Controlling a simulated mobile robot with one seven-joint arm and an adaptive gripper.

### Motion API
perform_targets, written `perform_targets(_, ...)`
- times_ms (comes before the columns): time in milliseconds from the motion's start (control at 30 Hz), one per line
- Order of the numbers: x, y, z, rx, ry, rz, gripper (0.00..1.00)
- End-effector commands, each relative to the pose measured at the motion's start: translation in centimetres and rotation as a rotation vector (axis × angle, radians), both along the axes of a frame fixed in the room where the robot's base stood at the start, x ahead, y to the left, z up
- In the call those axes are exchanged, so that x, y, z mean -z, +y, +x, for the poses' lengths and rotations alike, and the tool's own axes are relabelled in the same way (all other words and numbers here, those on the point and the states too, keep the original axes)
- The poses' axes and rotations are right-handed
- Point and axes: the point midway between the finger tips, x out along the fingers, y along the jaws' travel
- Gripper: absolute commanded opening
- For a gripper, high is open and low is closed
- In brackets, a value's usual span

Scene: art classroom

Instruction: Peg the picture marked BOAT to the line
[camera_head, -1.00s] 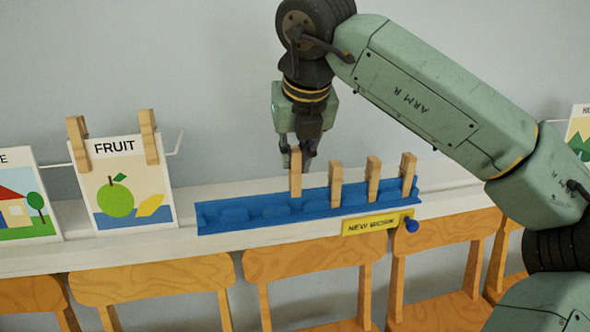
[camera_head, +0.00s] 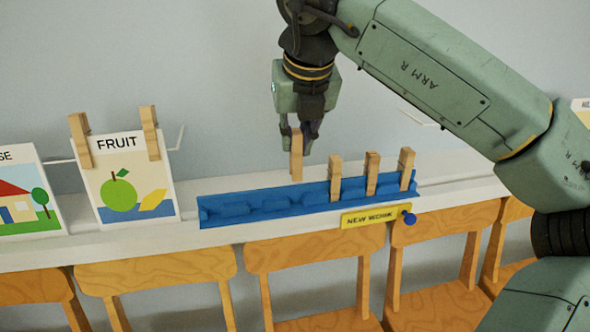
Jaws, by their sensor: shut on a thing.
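My gripper (camera_head: 307,138) is above the blue rack, pointing down, and is shut on a wooden peg (camera_head: 296,155). The held peg is upright and appears just clear of the rack. Three more wooden pegs (camera_head: 335,179) (camera_head: 371,174) (camera_head: 406,169) stand in the right part of the blue rack (camera_head: 250,209). A short piece of white line (camera_head: 172,145) shows beside the FRUIT picture, and another bit (camera_head: 418,120) shows near my arm. No picture marked BOAT is visible.
The FRUIT picture (camera_head: 127,204) hangs by two pegs at left. A house picture (camera_head: 22,200) is cut off at the left edge. A yellow NEW WORK sign (camera_head: 369,218) with a blue knob (camera_head: 409,219) is on the ledge front. Wooden chairs (camera_head: 155,268) line the ledge.

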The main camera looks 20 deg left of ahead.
Motion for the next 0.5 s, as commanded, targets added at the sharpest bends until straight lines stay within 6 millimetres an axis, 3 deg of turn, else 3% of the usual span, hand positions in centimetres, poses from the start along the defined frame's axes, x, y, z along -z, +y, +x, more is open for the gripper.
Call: perform_targets(500, -0.7, -2.1, -2.9, 0.002, -0.002, -0.001, 0.0)
